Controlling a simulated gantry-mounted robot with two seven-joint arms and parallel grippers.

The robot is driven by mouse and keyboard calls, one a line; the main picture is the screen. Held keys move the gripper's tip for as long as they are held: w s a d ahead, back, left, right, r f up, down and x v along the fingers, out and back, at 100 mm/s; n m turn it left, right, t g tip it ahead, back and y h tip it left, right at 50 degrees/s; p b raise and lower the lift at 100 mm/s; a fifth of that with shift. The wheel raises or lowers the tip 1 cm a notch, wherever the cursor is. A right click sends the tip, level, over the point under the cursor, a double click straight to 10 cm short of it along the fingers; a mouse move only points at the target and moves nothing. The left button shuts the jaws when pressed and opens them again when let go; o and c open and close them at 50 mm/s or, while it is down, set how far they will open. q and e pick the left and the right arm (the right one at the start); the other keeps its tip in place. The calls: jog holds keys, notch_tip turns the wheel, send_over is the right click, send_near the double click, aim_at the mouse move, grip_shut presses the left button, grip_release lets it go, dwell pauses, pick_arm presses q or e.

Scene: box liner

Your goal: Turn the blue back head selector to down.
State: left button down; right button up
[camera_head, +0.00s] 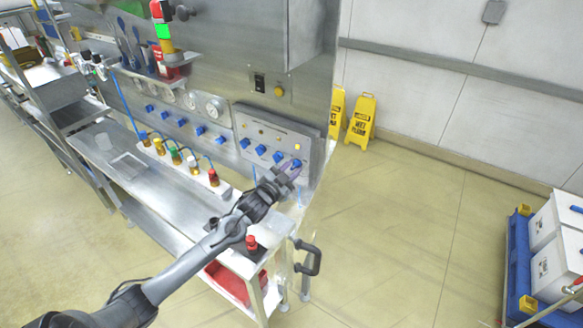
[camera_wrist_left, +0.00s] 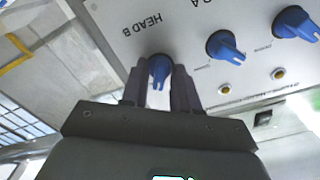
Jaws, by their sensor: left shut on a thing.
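The blue back head selector (camera_wrist_left: 160,68) is a knob at the end of a row on a light grey panel, below printed letters reading "HEAD B". In the left wrist view my left gripper (camera_wrist_left: 157,82) has its two dark fingers on either side of it, shut on it. The knob's narrow pointer end faces the bottom of that picture. In the head view the left gripper (camera_head: 288,170) is at the right end of the panel (camera_head: 268,134), where it covers part of the knob (camera_head: 296,163). My right gripper is not in view.
Other blue knobs (camera_wrist_left: 227,47) sit beside the selector, with small round lights below them. A red button (camera_head: 251,242) is near the bench corner. Yellow wet-floor signs (camera_head: 361,120) stand behind.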

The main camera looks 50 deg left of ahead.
pick_arm(q)
jog(key=shift+m, duration=1.2)
jog(key=c, duration=1.2)
grip_release()
jog(key=shift+o, duration=0.2)
jog(key=shift+s, duration=0.1)
jog(key=v, duration=1)
jog(key=shift+s, duration=0.3)
jog(key=shift+d, duration=0.1)
